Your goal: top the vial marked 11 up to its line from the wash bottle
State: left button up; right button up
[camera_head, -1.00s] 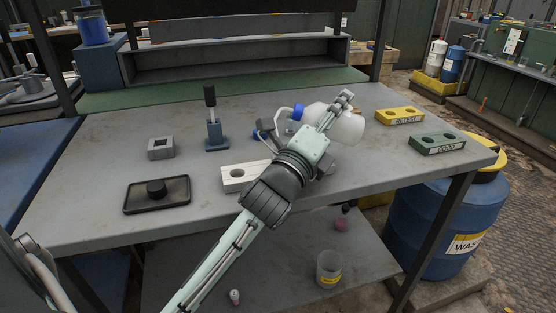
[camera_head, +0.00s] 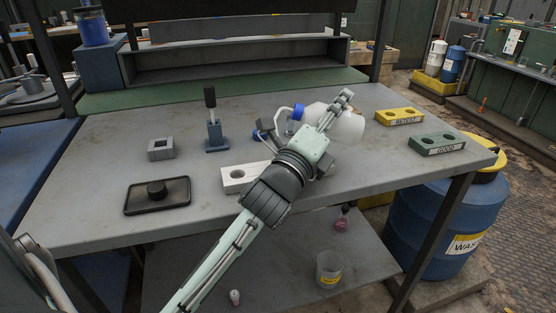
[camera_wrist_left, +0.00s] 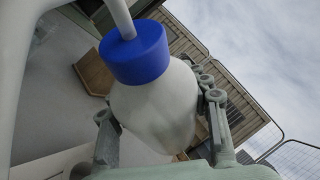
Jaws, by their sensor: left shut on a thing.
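The wash bottle (camera_head: 349,126) is white with a blue cap (camera_head: 298,112) and a bent white spout tube. My left gripper (camera_head: 306,116) is shut around its body and holds it tilted above the table. The left wrist view shows the bottle (camera_wrist_left: 160,108) between the two fingers, with its blue cap (camera_wrist_left: 135,52) close to the camera. A white block (camera_head: 238,179) with a round hole lies below, partly behind my left arm. I cannot make out the vial marked 11 or its line; my arm and the bottle cover that area. My right gripper is not in view.
A black tray (camera_head: 136,200) with a dark round piece, a grey square holder (camera_head: 160,150) and a blue stand (camera_head: 217,139) are at left. A yellow RETEST rack (camera_head: 399,117) and a green GOOD rack (camera_head: 437,146) are at right. The front right tabletop is clear.

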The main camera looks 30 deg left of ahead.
pick_arm(q)
notch_tip(320, 180, up, 6)
jog(key=p, duration=0.3)
jog(key=shift+f, duration=0.1)
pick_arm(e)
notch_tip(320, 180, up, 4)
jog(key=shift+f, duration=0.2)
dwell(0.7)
